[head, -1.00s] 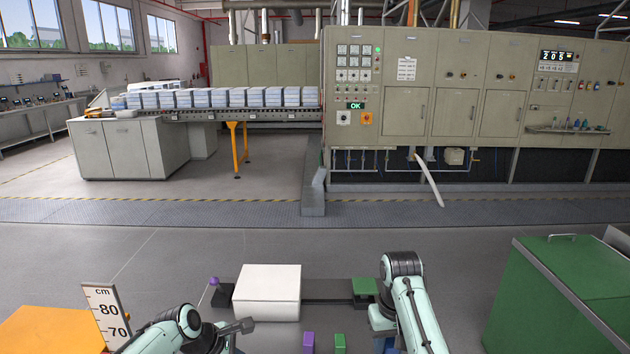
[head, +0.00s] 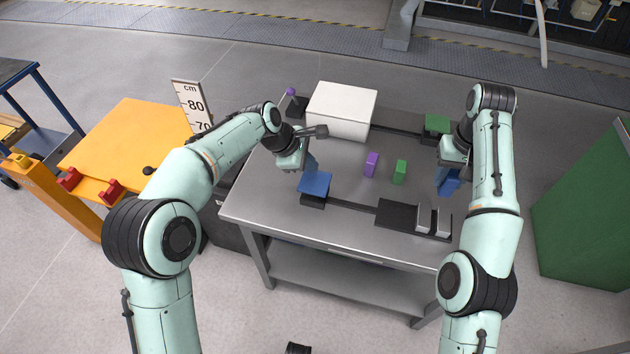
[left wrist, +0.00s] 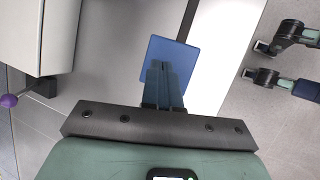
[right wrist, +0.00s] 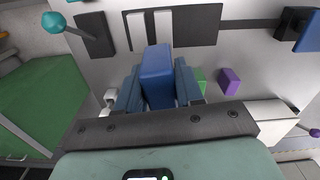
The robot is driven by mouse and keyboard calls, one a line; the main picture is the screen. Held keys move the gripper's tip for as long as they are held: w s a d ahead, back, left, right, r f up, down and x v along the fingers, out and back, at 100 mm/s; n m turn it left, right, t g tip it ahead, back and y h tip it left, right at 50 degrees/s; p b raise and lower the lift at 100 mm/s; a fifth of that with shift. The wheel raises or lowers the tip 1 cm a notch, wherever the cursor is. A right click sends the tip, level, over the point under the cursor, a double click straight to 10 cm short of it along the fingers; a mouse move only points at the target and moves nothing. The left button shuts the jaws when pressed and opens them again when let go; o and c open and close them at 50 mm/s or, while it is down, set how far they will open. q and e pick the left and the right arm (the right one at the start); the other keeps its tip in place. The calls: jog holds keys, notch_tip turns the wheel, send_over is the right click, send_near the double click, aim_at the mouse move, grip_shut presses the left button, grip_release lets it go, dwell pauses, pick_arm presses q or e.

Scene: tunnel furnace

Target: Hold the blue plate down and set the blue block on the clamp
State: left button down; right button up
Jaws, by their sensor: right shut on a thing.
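The blue plate (head: 314,184) sits on a dark mount near the table's left front. My left gripper (head: 311,164) is over it with fingers together; in the left wrist view the fingertips (left wrist: 163,70) overlap the plate (left wrist: 172,50). I cannot tell whether they touch it. My right gripper (right wrist: 158,88) is shut on the blue block (right wrist: 157,70) and holds it above the table's right side; the block also shows in the head view (head: 449,184). The clamp (head: 432,218), a dark base with two pale upright jaws, is at the front right, and nothing shows between its jaws.
A purple block (head: 372,164) and a green block (head: 399,172) stand mid-table. A white box (head: 341,108) and a green pad (head: 437,122) are at the back. A teal ball lever (right wrist: 54,22) is near the clamp. A green bin (head: 590,190) stands right of the table.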

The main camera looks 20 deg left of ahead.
aim_at(309, 183)
pick_arm(q)
jog(key=shift+f, duration=3.95)
pick_arm(e)
jog(key=shift+f, duration=0.1)
jog(key=shift+f, duration=6.9)
pick_arm(q)
jog(key=shift+s, duration=0.1)
pick_arm(e)
jog(key=o, duration=1.2)
jog(key=shift+c, duration=0.2)
jog(key=shift+f, duration=0.1)
pick_arm(q)
jog(key=shift+a, duration=0.1)
pick_arm(e)
jog(key=shift+d, duration=0.15)
